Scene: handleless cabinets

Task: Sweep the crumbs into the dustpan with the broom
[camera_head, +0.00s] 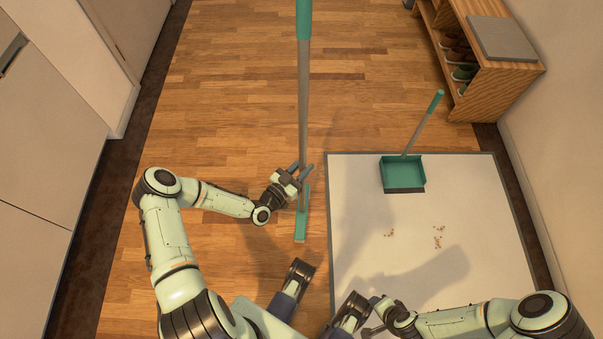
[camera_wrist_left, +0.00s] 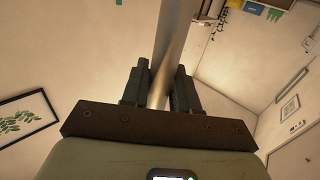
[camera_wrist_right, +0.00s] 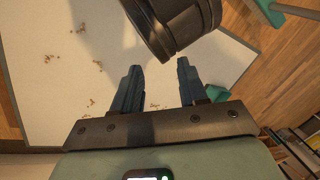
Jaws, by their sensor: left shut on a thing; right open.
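The broom (camera_head: 303,100) stands upright, with a grey shaft, teal upper grip and teal head (camera_head: 301,228) low over the wood floor, left of the white mat. My left gripper (camera_head: 302,170) is shut on its shaft; the shaft also shows between the fingers in the left wrist view (camera_wrist_left: 168,50). The teal dustpan (camera_head: 403,174) lies on the mat's far part, its handle leaning up and right. Small crumbs (camera_head: 438,238) lie in little clusters on the mat, nearer than the dustpan. My right gripper (camera_wrist_right: 158,90) is open and empty; crumbs (camera_wrist_right: 90,102) show in its wrist view too.
The white mat (camera_head: 360,190) has a dark border. A wooden shoe rack (camera_head: 500,80) with shoes and a grey cushion stands at the far right by the wall. Pale cabinets (camera_head: 45,150) line the left. The wood floor ahead is clear.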

